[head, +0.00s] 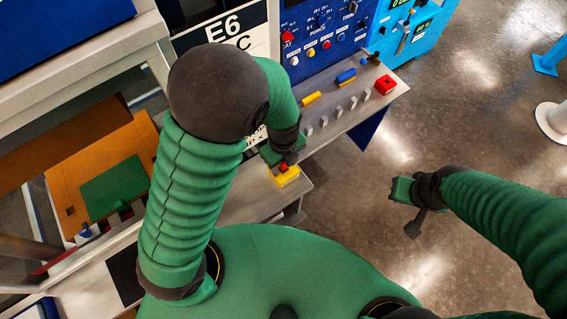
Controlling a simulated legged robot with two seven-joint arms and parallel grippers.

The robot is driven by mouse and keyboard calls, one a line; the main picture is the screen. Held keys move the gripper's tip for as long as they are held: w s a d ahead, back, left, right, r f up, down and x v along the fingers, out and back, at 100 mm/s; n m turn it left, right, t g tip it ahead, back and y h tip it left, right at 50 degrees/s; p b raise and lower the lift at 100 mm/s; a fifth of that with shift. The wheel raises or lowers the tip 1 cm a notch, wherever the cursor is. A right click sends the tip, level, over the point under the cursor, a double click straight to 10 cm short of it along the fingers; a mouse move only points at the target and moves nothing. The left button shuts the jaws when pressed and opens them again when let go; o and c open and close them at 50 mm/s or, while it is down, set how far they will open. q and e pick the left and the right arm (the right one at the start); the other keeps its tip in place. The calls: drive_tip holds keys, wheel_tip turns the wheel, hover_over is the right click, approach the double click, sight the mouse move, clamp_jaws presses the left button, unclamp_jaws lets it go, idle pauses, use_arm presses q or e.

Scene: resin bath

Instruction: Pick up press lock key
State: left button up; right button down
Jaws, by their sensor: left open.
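My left gripper (283,160) reaches down over the grey shelf, its jaws open. Just below its fingertips is a small yellow block (287,178) with a red part (283,168) on top. The gripper is very close to the red part; I cannot tell whether they touch. No thing is clearly recognisable as the press lock key; the red and yellow piece may be it or hold it. My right gripper (402,196) hangs over the floor at the right, apart from everything; its jaws are unclear.
The grey shelf (345,120) carries a yellow bar (311,98), a blue and yellow block (345,77), a red block (385,85) and several small grey pegs. A blue control panel (325,30) stands behind. An orange board (75,185) lies left. Floor at right is mostly free.

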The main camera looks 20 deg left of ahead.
use_arm(q)
drive_tip(key=shift+w+d+f, duration=0.15)
drive_tip(key=shift+w+d, duration=0.05)
drive_tip(key=shift+w, duration=0.2)
drive_tip(key=shift+c, duration=1.1)
drive_tip(key=shift+a, duration=0.25)
drive_tip(key=c, duration=0.4)
drive_tip(key=shift+s+a, duration=0.15)
drive_tip(key=shift+s, duration=0.05)
clamp_jaws()
drive_tip(key=shift+w+d, duration=0.15)
drive_tip(key=shift+d, duration=0.15)
